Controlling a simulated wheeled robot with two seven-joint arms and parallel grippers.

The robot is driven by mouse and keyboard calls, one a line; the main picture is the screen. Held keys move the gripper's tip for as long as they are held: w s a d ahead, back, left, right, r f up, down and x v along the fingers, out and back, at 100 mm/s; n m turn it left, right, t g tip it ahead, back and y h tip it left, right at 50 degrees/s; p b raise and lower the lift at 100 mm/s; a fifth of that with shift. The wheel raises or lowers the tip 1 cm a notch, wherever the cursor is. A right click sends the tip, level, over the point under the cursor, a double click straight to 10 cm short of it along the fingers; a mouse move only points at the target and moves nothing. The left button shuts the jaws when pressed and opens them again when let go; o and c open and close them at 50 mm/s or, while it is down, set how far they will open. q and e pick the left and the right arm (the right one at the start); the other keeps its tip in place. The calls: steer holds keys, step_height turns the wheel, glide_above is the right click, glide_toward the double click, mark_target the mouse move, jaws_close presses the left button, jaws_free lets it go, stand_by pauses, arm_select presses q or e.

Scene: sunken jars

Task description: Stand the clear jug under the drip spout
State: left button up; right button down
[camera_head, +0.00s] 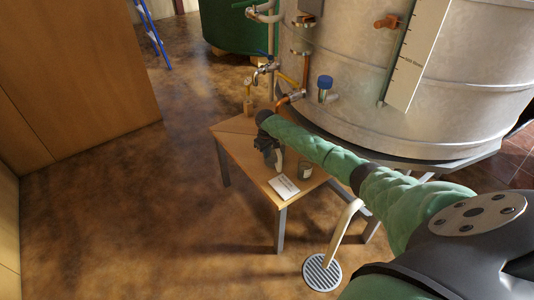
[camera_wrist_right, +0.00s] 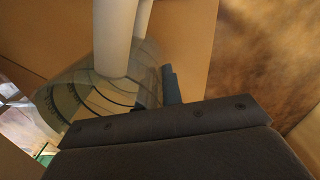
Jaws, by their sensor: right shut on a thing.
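The clear jug (camera_wrist_right: 75,95), with dark graduation lines, lies beyond my right gripper's dark palm in the right wrist view. A blue-grey finger-like piece (camera_wrist_right: 172,85) is beside it. My right gripper (camera_head: 276,161) is low over the small wooden table in the head view and is shut on the jug. The arm and gripper largely hide the jug there, and I cannot tell whether it touches the table. The drip spout (camera_head: 265,72) sticks out from the pipework behind the table, up and slightly left of the gripper. My left gripper is not in view.
The wooden table (camera_head: 231,138) stands before the large metal tank (camera_head: 350,70). A pale curved pipe (camera_head: 345,228) rises near a floor drain.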

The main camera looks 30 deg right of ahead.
steer(key=shift+f, duration=0.1)
stand_by(0.3)
steer(key=shift+f, duration=0.4)
steer(key=c, duration=1.5)
jaws_free()
